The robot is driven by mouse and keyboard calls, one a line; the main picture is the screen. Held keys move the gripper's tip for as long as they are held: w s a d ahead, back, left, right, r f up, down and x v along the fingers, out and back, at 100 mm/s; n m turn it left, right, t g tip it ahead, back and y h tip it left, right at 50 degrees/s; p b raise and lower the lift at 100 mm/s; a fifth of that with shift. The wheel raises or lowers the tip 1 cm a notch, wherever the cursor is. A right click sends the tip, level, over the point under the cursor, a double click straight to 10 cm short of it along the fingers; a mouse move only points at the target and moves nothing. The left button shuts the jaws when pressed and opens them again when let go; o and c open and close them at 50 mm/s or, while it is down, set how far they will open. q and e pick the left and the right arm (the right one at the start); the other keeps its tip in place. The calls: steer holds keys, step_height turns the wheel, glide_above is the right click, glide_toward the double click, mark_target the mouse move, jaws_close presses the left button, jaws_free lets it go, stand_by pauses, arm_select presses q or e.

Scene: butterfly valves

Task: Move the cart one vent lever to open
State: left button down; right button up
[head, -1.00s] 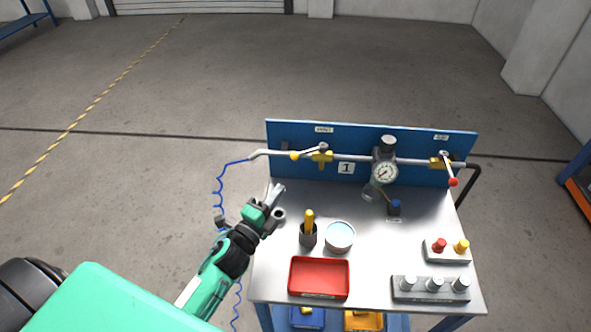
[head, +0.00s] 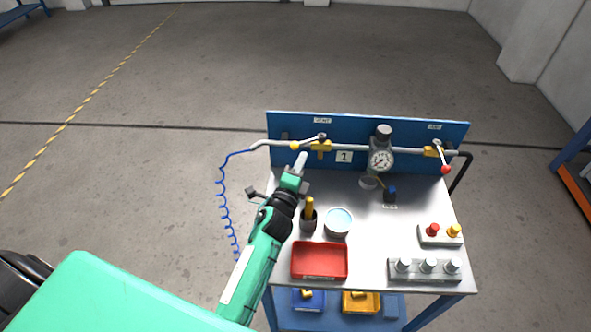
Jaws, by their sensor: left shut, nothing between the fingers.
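The cart (head: 430,205) is a metal-topped table with a blue back panel (head: 400,125) and a "1" plate (head: 343,157). The vent lever (head: 309,140) is a thin metal handle with a yellow knob (head: 294,146) at its left end. It lies nearly along the pipe, left of its brass valve body (head: 321,150), under the VENT label (head: 322,120). My left gripper (head: 301,160) is shut and empty, pointing up toward the panel. Its tips are just below the yellow knob in the picture; I cannot tell if they touch. My right gripper is not in view.
A gauge (head: 381,159) sits mid-pipe. A red-knobbed lever (head: 442,158) hangs down at the right. On the tabletop are a dark cup (head: 308,222), a round tin (head: 338,223), a red tray (head: 319,261) and fittings blocks (head: 425,269). A blue coiled hose (head: 222,205) hangs at the left.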

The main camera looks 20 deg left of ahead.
mark_target(294, 145)
arm_select(q)
steer(key=shift+w+r, duration=0.2)
steer(key=shift+w, duration=1.25)
steer(key=shift+w+a+m+h+p, duration=0.1)
steer(key=shift+a+m+h+p, duration=0.35)
steer(key=shift+h+p, duration=0.5)
steer(key=m+h, duration=0.1)
steer(key=a+h+p, duration=0.1)
steer(key=w+m+g+h, duration=0.1)
steer(key=h, duration=0.1)
steer(key=shift+a+m, duration=0.3)
steer(key=shift+m, duration=0.05)
steer(key=shift+w+a+m+g+h, duration=0.25)
steer(key=shift+m+h, duration=0.25)
steer(key=shift+h, duration=0.35)
steer(key=shift+w+a, duration=0.25)
steer(key=shift+w, duration=0.05)
steer(key=shift+a+b, duration=0.1)
steer(key=shift+b, duration=0.2)
steer(key=shift+a, duration=0.1)
